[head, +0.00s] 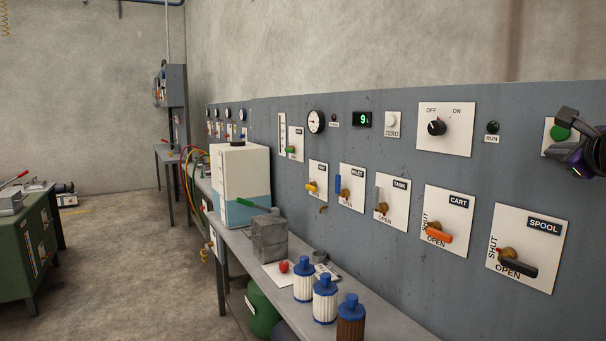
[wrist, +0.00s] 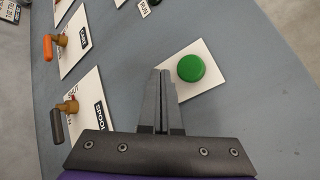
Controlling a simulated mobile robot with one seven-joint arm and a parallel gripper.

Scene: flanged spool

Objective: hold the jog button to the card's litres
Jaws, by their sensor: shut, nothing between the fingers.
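The green jog button (wrist: 190,68) sits on a white plate on the panel, uncovered in the wrist view. It also shows at the head view's right edge (head: 560,132), partly hidden by my arm. My gripper (wrist: 163,75) is shut and empty, its fingertips just left of the button over the plate's edge. I cannot tell whether they touch the plate. The green display (head: 362,119) reads 9 L.
The panel carries the SPOOL valve (head: 518,262), CART valve (head: 438,236), OFF/ON knob (head: 437,128), white ZERO button (head: 393,119) and dark RUN lamp (head: 492,127). The bench holds blue-capped filters (head: 325,300), a grey block (head: 269,238) and a white tank (head: 240,170).

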